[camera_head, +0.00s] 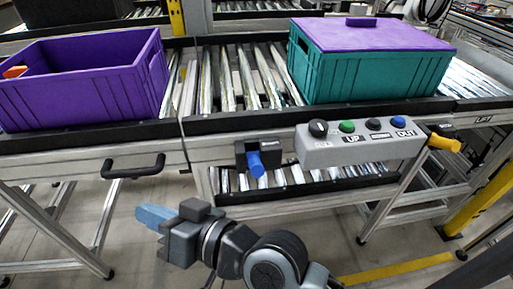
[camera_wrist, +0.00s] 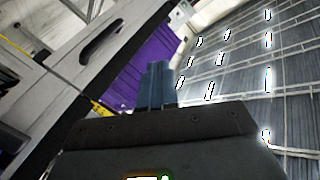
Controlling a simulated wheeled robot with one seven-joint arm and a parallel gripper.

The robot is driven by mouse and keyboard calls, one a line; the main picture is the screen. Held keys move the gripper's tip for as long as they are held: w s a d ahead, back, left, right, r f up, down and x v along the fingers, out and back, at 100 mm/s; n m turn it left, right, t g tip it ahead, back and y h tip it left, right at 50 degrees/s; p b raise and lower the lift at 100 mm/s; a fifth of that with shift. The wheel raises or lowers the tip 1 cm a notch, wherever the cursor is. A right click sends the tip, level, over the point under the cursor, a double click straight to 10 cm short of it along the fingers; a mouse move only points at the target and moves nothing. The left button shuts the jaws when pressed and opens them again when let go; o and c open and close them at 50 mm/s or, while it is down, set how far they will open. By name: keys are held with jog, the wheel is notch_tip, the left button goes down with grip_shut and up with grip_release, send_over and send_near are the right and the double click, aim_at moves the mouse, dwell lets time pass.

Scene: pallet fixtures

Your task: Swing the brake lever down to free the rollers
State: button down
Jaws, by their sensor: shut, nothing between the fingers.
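Two levers show on the conveyor's front side in the head view. One has a blue handle (camera_head: 256,164) on a black bracket and points toward me and down. The other has a yellow handle (camera_head: 444,143) at the right end, sticking out to the right and slightly down. Their small labels are too blurred to tell which is the brake. My gripper (camera_head: 152,217) is shut and empty, with its blue fingers pointing left. It is below and left of the blue handle, apart from both levers. In the wrist view my gripper (camera_wrist: 158,85) has its fingers together and neither lever shows.
A grey control box (camera_head: 360,146) with several buttons sits between the levers. A purple crate (camera_head: 85,85) and a teal crate (camera_head: 370,78) with a purple lid stand on the rollers (camera_head: 240,80). A black pull handle (camera_head: 133,167) juts out at left. Floor before the frame is open.

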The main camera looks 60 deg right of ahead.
jog(key=w+d+r+n+g+y, duration=0.45)
jog(key=w+r+n+y, duration=0.45)
jog(key=w+r, duration=0.35)
jog(key=s+d+f+n+g+h, duration=0.1)
jog(key=s+d+g+h, duration=0.1)
jog(key=s+d, duration=0.3)
jog(key=s+d+f+n+g+h+b, duration=0.1)
jog(key=s+d+g, duration=0.4)
jog(key=d, duration=0.6)
jog(key=s+d+f+n+g+h, duration=0.1)
jog(key=s+d+n+g+h, duration=0.2)
jog(key=d, duration=0.5)
jog(key=s+g+h, duration=0.1)
jog(key=s, duration=0.1)
jog(key=shift+s+d+f+h+b, duration=0.2)
jog(key=shift+s+d+h+b, duration=0.1)
jog(key=shift+s+h+b, duration=0.1)
send_over(254, 161)
jog(key=w+d, duration=0.2)
notch_tip(254, 161, down, 10)
jog(key=shift+s+r, duration=0.15)
jog(key=shift+s+a+f, duration=0.1)
jog(key=shift+s+f, duration=0.2)
jog(key=shift+f, duration=0.2)
jog(key=shift+s+a+f, duration=0.1)
jog(key=shift+s+f, duration=0.15)
jog(key=shift+f, duration=0.25)
jog(key=shift+s+a+f, duration=0.2)
jog(key=shift+s+f, duration=0.1)
jog(key=shift+f, duration=0.4)
